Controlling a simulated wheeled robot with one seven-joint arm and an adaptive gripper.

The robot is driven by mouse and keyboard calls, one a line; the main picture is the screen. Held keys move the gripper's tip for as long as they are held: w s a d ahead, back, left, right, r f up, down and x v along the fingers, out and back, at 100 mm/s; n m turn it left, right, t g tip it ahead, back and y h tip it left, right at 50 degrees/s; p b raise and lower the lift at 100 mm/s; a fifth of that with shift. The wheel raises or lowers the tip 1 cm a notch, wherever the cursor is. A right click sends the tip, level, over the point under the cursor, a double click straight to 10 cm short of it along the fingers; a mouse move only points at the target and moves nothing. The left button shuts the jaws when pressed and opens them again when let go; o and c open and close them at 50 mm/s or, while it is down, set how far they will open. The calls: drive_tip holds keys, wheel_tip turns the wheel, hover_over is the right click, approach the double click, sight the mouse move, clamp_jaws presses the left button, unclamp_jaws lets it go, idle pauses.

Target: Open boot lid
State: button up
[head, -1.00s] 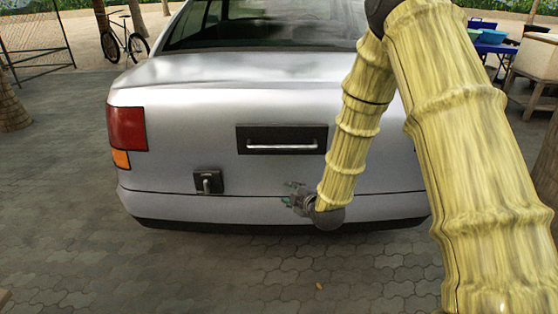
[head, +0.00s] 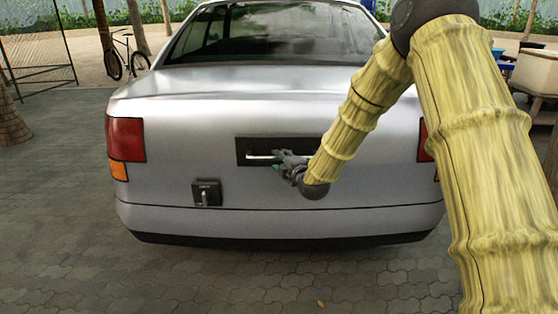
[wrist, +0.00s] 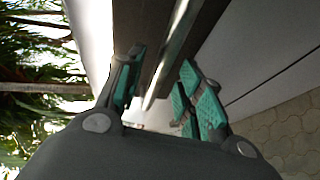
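The silver car's boot lid (head: 185,112) is shut. On its rear face is a dark recessed plate (head: 300,143) with a horizontal metal bar handle (head: 260,157). My gripper (head: 280,158) is at the right half of the handle and hides part of it. In the wrist view the handle bar (wrist: 174,48) runs between the two teal-padded fingers of my gripper (wrist: 166,88). The fingers are apart, with gaps showing beside the bar. I cannot tell whether either pad touches it.
A small dark latch box (head: 206,193) sits lower left on the car's rear. The bumper (head: 280,221) juts out below. Paved ground (head: 230,278) in front of the car is clear. A bicycle (head: 127,57) and a pale box (head: 535,70) stand farther back.

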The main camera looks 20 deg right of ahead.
drive_tip(key=shift+x, duration=1.4)
clamp_jaws()
